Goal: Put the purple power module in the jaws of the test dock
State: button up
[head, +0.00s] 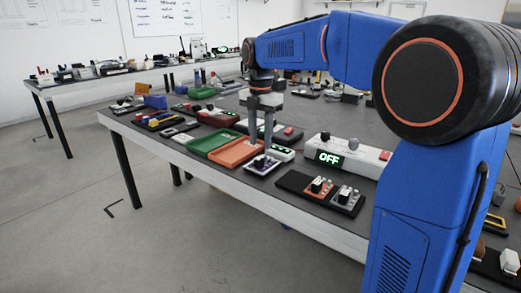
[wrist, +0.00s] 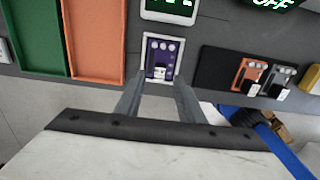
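The purple power module (wrist: 162,58) sits on a small white-edged plate near the table's front edge, with round light spots and a black-and-white block on top. It also shows in the head view (head: 262,163). My gripper (head: 261,149) points down over it. In the wrist view my gripper (wrist: 161,80) is open, its two fingers on either side of the module's near part; I cannot tell whether they touch it. A long white unit (head: 350,157) with a green OFF display stands to the right and behind. I cannot tell which part is the test dock's jaws.
A black tray (head: 295,181) with an orange module (head: 319,187) and a grey module (head: 346,199) lies to the right. An orange tray (head: 235,153) and a green tray (head: 211,141) lie to the left. A small white device (head: 283,153) with a green display stands behind the module.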

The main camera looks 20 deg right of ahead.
aim_at(261, 157)
notch_tip(261, 157, up, 7)
dwell(0.3)
jog(key=shift+s, duration=0.1)
